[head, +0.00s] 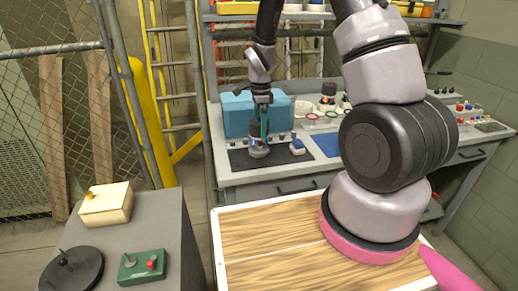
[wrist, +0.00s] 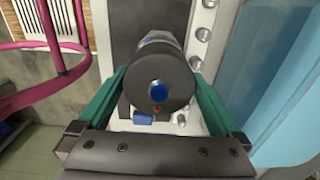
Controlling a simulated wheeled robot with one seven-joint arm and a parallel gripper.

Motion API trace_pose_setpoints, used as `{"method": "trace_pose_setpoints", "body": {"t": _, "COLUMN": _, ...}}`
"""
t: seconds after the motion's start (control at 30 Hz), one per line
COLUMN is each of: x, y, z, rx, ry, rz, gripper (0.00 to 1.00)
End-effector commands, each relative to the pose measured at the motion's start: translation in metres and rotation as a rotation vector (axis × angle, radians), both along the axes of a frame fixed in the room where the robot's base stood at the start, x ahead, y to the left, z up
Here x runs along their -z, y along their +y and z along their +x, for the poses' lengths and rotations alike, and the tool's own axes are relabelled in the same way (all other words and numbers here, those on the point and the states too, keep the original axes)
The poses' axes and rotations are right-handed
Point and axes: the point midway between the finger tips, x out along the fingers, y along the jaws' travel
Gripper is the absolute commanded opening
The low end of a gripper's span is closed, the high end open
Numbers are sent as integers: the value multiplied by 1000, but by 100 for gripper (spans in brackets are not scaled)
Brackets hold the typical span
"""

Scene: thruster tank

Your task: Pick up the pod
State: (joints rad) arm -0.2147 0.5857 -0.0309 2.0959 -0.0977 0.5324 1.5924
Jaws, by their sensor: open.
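The pod appears to be the dark cylinder (wrist: 160,80) with a blue round centre on its near end and a silvery far part, in the wrist view. In the head view it (head: 257,150) stands on a dark mat on the workbench. My gripper (head: 264,126) is above and around its upper part, with green fingers. In the wrist view my gripper (wrist: 159,74) is open, one finger on each side of the cylinder. I cannot tell whether either finger touches it. The cylinder's far end is mostly hidden.
A blue box (head: 238,113) stands on the bench close behind my gripper. A blue mat (head: 327,144) lies to the right. Another dark cylinder (head: 328,92) stands farther back.

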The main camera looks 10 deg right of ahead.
Motion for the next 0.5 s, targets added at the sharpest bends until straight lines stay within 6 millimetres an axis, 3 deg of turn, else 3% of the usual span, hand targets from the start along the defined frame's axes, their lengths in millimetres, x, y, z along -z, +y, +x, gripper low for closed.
{"method": "trace_pose_setpoints", "body": {"t": 0.3, "x": 44, "y": 6, "z": -2, "rx": -1, "ry": 3, "rz": -1, "gripper": 100}}
{"method": "trace_pose_setpoints", "body": {"t": 0.5, "x": 49, "y": 6, "z": -1, "rx": 0, "ry": 1, "rz": 0, "gripper": 100}}
